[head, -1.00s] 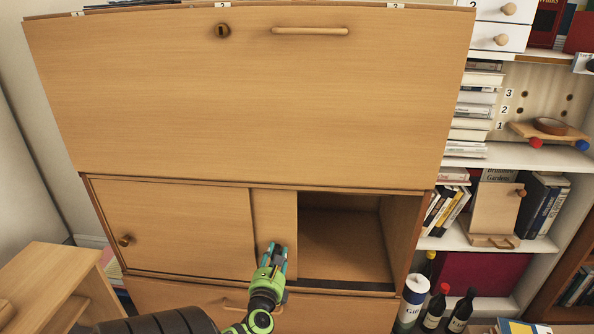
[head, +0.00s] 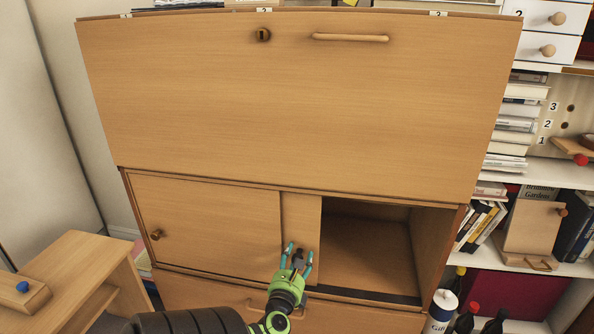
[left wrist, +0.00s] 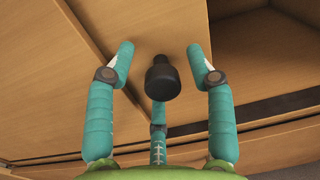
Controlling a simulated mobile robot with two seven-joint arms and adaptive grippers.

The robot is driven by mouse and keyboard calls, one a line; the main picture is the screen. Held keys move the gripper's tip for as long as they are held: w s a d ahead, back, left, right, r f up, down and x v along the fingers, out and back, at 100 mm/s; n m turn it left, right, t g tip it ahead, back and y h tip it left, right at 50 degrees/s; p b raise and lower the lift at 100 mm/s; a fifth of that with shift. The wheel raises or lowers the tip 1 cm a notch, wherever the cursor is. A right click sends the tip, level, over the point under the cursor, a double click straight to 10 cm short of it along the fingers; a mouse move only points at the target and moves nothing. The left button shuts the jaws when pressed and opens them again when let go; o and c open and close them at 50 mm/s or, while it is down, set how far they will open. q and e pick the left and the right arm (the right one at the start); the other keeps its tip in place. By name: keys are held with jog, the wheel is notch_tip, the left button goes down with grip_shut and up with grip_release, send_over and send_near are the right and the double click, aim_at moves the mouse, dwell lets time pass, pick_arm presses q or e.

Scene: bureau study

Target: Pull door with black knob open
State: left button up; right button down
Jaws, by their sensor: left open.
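The door with the black knob (head: 301,208) is a narrow visible strip of wood in the cabinet's lower section, beside the left door panel (head: 205,220). The black knob (left wrist: 162,78) sticks out from it in the left wrist view. In the head view the knob (head: 299,257) shows small and dark between the fingers. My left gripper (head: 298,254) is open in front of the door, with fingers on either side of the knob. In the left wrist view gaps show between the knob and the two upper fingers of the gripper (left wrist: 163,62). My right gripper is not in view.
An open empty compartment (head: 370,250) lies right of the door. The left panel has a brass-coloured knob (head: 156,235). A drawer (head: 200,293) is below, a large flap (head: 300,110) above. Bookshelves and bottles (head: 465,322) stand right, a wooden table (head: 85,265) left.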

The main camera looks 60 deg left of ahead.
pick_arm(q)
jog(key=v, duration=1.2)
